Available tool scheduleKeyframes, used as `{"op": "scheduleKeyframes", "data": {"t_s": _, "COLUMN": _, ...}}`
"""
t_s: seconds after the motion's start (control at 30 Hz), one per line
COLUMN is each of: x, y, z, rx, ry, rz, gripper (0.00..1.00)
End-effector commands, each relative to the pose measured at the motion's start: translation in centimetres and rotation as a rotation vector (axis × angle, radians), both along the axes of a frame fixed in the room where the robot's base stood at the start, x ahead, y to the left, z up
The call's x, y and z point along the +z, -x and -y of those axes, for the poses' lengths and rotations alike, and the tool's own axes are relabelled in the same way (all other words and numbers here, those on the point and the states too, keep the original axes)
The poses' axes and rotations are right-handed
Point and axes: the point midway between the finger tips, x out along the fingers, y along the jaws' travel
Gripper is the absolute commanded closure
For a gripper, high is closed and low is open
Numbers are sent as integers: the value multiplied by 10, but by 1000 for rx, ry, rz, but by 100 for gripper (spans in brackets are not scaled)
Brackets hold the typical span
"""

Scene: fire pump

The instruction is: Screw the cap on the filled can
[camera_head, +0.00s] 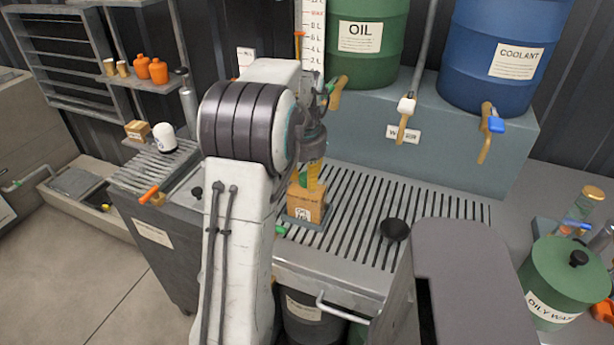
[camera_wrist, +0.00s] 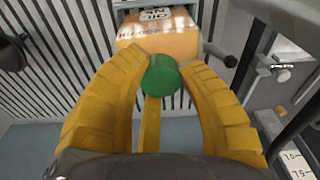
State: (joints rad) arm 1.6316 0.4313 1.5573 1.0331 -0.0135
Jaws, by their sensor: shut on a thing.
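The can (camera_head: 305,204) is a tan-orange box with a printed label, standing upright on the slatted grate of the bench. In the wrist view the can (camera_wrist: 158,38) lies just beyond the fingertips. My gripper (camera_head: 311,182) is right above the can, with its yellow fingers pointing down. In the wrist view my gripper (camera_wrist: 161,80) is shut on a round green cap (camera_wrist: 160,74). The cap overlaps the can's edge in that view. I cannot tell whether it touches the can's opening. The opening is hidden.
A black funnel (camera_head: 394,230) sits on the grate (camera_head: 440,215) to the right. A green oil drum (camera_head: 366,65) and a blue coolant drum (camera_head: 500,75) with taps stand behind. A green oily waste bin (camera_head: 562,282) is at the right. The grate between can and funnel is clear.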

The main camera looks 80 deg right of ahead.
Motion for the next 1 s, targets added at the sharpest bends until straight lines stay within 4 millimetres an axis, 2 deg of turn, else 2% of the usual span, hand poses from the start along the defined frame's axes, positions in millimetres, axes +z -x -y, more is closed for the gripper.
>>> {"op": "scheduleKeyframes", "data": {"t_s": 0.03, "x": 0, "y": 0, "z": 0, "rx": 0, "ry": 2, "rz": 0, "gripper": 93}}
{"op": "scheduleKeyframes", "data": {"t_s": 0.07, "x": 0, "y": 0, "z": 0, "rx": 0, "ry": 2, "rz": 0, "gripper": 65}}
{"op": "scheduleKeyframes", "data": {"t_s": 0.37, "x": 0, "y": 0, "z": 1, "rx": 0, "ry": 2, "rz": 0, "gripper": 92}}
{"op": "scheduleKeyframes", "data": {"t_s": 0.4, "x": 0, "y": 0, "z": 1, "rx": 0, "ry": 2, "rz": 0, "gripper": 62}}
{"op": "scheduleKeyframes", "data": {"t_s": 0.67, "x": 0, "y": 0, "z": 0, "rx": 0, "ry": 2, "rz": 0, "gripper": 38}}
{"op": "scheduleKeyframes", "data": {"t_s": 0.83, "x": 0, "y": 0, "z": 0, "rx": 0, "ry": 1, "rz": 0, "gripper": 36}}
{"op": "scheduleKeyframes", "data": {"t_s": 1.0, "x": 0, "y": 0, "z": 0, "rx": 0, "ry": 1, "rz": 0, "gripper": 20}}
